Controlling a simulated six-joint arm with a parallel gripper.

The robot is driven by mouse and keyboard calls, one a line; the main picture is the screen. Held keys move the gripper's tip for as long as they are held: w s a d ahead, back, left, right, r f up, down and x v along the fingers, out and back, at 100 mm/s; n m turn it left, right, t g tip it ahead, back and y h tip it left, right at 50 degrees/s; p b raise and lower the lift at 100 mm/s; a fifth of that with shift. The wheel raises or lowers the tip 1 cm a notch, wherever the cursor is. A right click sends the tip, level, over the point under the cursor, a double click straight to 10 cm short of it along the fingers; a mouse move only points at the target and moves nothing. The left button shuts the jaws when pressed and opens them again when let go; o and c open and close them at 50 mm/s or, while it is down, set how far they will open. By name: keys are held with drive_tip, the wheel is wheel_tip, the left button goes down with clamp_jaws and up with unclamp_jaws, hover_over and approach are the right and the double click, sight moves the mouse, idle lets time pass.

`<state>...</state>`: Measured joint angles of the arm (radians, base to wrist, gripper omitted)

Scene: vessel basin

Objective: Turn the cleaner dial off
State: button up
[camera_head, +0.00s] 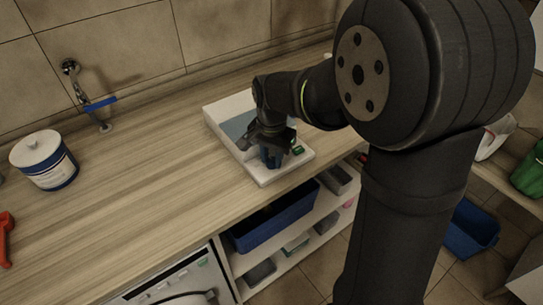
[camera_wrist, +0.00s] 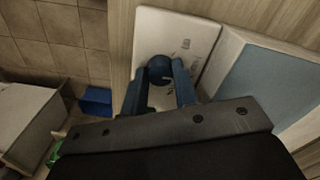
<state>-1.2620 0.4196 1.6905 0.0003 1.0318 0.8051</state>
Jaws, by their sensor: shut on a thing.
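The cleaner (camera_head: 225,110) is a white box with a blue-grey panel, standing on the wooden counter near its front edge. In the wrist view its white control face (camera_wrist: 195,30) carries a round dark-blue dial (camera_wrist: 160,68). My gripper (camera_wrist: 160,85) has its two blue fingers on either side of the dial, shut on it. In the head view my gripper (camera_head: 271,158) points down onto the front part of the cleaner, and the dial is hidden behind it. Small marks show on the face around the dial, but I cannot read the dial's setting.
A green button or label (camera_head: 298,150) sits beside my gripper on the cleaner. A white tub (camera_head: 44,160) with a lid, a tap (camera_head: 85,95) with a blue lever and a red object (camera_head: 5,238) are at the left. A blue bin (camera_head: 275,222) sits on the shelf below. The counter's middle is clear.

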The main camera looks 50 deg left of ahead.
sight(272, 161)
drive_tip(key=n, duration=0.6)
drive_tip(key=shift+n, duration=0.3)
drive_tip(key=n, duration=0.5)
drive_tip(key=shift+w, duration=0.1)
drive_tip(key=shift+n, duration=0.3)
drive_tip(key=o, duration=1)
drive_tip(key=shift+r, duration=0.1)
wheel_tip(272, 161, up, 17)
drive_tip(key=shift+r, duration=0.1)
